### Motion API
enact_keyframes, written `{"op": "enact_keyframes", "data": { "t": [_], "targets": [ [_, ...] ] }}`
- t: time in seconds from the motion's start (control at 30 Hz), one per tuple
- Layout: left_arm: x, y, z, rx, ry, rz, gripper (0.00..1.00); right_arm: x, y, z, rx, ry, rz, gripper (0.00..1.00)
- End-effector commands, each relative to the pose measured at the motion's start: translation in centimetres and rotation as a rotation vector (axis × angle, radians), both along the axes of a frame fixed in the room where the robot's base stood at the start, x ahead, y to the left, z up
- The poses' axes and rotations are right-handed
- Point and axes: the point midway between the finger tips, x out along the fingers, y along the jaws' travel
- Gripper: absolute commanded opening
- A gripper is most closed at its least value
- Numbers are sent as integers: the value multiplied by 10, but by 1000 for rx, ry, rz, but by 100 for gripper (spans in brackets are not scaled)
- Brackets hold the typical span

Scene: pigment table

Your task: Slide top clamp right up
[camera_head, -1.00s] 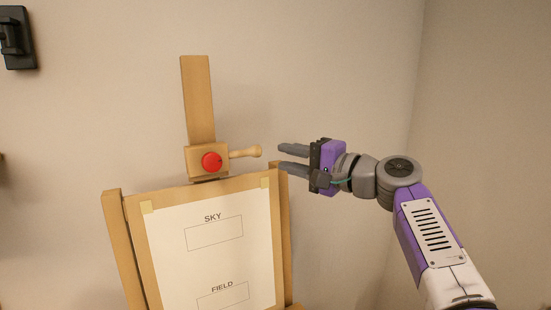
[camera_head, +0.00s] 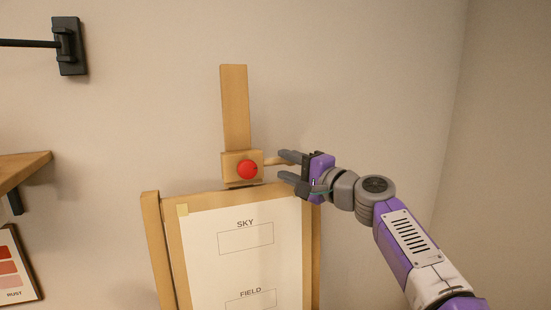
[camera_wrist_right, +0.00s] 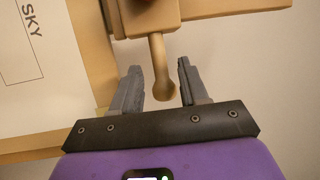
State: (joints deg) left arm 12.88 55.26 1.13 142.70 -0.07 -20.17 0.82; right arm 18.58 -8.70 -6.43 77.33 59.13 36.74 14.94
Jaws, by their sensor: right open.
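The top clamp (camera_head: 235,166) is a wooden block with a red knob (camera_head: 247,170) on its front. It sits on the easel's upright post (camera_head: 235,105), just above the top edge of the board. A wooden handle (camera_head: 273,161) sticks out from its right side; its end is partly hidden behind a finger in the head view. My right gripper (camera_head: 284,167) is open at the handle. In the right wrist view, the handle's rounded end (camera_wrist_right: 161,87) lies between the two open fingers (camera_wrist_right: 157,88), with gaps on both sides. My left gripper is not in view.
The easel board (camera_head: 170,225) holds a white sheet (camera_head: 245,270) marked SKY and FIELD, close below my right gripper. A wooden shelf (camera_head: 22,170), a colour chart (camera_head: 12,265) and a dark wall bracket (camera_head: 69,47) are at the left. The wall beside the post is clear.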

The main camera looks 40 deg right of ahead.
Motion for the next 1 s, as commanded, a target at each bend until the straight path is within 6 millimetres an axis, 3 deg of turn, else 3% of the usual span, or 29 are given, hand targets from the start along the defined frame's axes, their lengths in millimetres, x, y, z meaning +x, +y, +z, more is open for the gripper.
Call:
{"op": "enact_keyframes", "data": {
  "t": [0.33,0.7,0.77,1.0],
  "targets": [
    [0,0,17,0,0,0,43,51,5,3,2,2,2,44],
    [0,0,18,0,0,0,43,59,5,3,1,0,-1,44],
    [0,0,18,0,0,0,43,59,6,3,1,0,0,38],
    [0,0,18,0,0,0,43,58,5,3,1,1,0,1]
  ]
}}
